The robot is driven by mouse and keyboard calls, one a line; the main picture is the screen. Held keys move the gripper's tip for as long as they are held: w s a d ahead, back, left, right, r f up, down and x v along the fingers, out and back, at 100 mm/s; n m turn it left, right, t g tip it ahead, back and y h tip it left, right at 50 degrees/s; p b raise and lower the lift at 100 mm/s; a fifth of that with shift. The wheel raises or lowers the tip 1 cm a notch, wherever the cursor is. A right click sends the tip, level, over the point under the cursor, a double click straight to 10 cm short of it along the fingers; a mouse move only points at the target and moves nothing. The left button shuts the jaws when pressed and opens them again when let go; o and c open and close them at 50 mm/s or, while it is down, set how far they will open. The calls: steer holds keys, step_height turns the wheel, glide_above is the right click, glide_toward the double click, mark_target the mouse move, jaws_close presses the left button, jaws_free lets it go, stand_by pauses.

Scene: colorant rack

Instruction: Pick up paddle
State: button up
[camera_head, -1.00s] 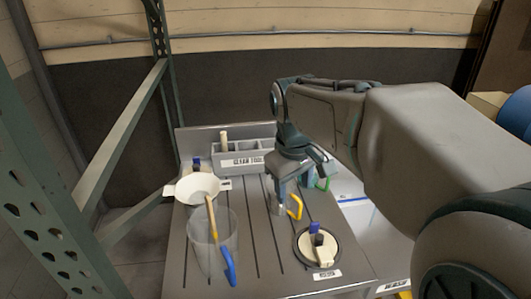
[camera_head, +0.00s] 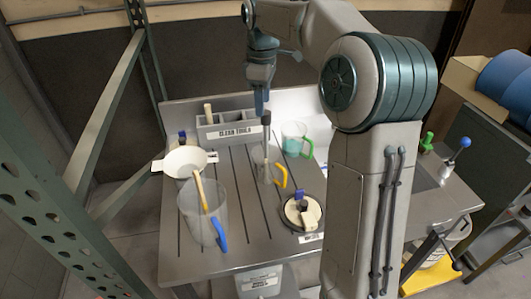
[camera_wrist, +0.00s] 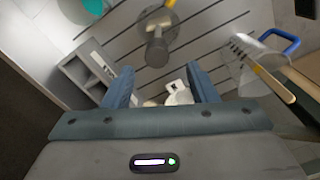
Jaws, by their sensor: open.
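A light wooden paddle-like stick (camera_head: 201,190) leans in the clear jug (camera_head: 190,222) with a blue handle at the front left; the jug also shows at the right of the wrist view (camera_wrist: 240,75). A pale handle (camera_head: 208,112) stands in the grey rack labelled "CLEAN TOOLS" (camera_head: 226,133). I cannot tell which one is the task's paddle. My gripper (camera_head: 261,103) hangs fingers down above the back middle of the table. In the wrist view its two fingers (camera_wrist: 162,86) are spread, with nothing held between them.
A yellow-handled cup (camera_head: 266,174) holds a dark-topped tool (camera_head: 266,118) beneath my gripper. A green-handled cup (camera_head: 292,141) stands behind right. A white funnel-like bowl (camera_head: 184,161) is at left, and a round dish (camera_head: 291,214) is at front right. Green shelf uprights (camera_head: 75,185) border the left.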

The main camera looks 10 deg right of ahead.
mark_target(266, 126)
step_height(266, 126, down, 3)
steer(key=shift+f, duration=0.2)
steer(key=shift+d+f+p, duration=0.2)
steer(key=shift+f, duration=1.15)
steer(key=shift+d+f+p, duration=0.15)
steer(key=shift+f+p, duration=0.05)
steer(key=shift+f, duration=1.1)
jaws_close()
